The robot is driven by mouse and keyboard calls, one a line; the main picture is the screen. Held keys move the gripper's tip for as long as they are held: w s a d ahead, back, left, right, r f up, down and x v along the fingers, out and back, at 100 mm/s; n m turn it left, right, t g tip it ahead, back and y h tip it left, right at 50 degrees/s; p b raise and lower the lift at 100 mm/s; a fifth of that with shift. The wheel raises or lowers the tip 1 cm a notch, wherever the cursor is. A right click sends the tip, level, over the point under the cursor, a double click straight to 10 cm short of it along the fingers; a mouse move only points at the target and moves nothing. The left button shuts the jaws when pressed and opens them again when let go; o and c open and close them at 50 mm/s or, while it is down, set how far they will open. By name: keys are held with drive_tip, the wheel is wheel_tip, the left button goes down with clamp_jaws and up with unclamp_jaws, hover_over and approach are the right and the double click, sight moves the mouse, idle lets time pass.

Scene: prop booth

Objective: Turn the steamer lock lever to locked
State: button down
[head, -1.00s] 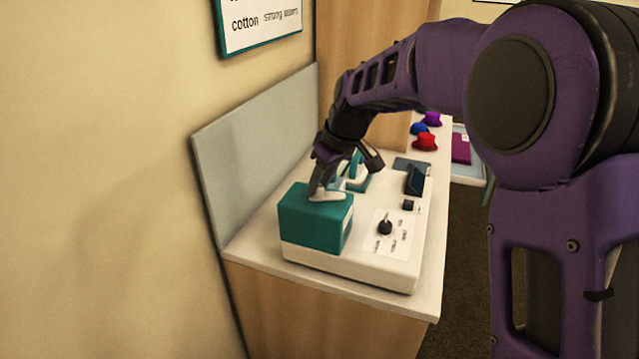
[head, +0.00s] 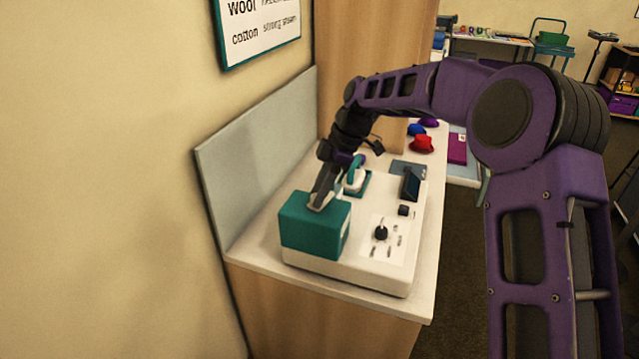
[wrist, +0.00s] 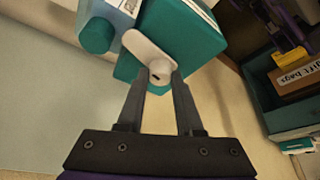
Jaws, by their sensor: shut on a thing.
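The steamer is a white base (head: 345,272) with a teal block (head: 313,230) on its left end. The lock lever (wrist: 146,48) is a short white arm with a rounded end and a dark slot, set against the teal block. In the head view only a small pale part of it shows at the fingertips. My gripper (wrist: 161,76) is shut on the lever's rounded end, one finger on each side. In the head view my gripper (head: 317,204) reaches down to the top of the block. Lock markings are not readable.
A black knob (head: 381,233) and labels sit on the steamer's right panel. A grey upright panel (head: 250,140) stands close on the left. A red hat (head: 421,144) lies behind. The wrist view shows a box labelled gift bags (wrist: 298,82).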

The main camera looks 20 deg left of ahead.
drive_tip(key=shift+w+n+g+h+p, duration=0.1)
drive_tip(key=shift+n+g+h+p, duration=0.3)
drive_tip(key=shift+n+p, duration=0.75)
drive_tip(key=shift+n+b, duration=0.3)
drive_tip(key=shift+n, duration=0.15)
drive_tip(key=c, duration=0.6)
unclamp_jaws()
drive_tip(key=shift+o, duration=0.2)
drive_tip(key=v, duration=1.7)
drive_tip(key=shift+w, duration=0.15)
drive_tip(key=shift+r, duration=0.1)
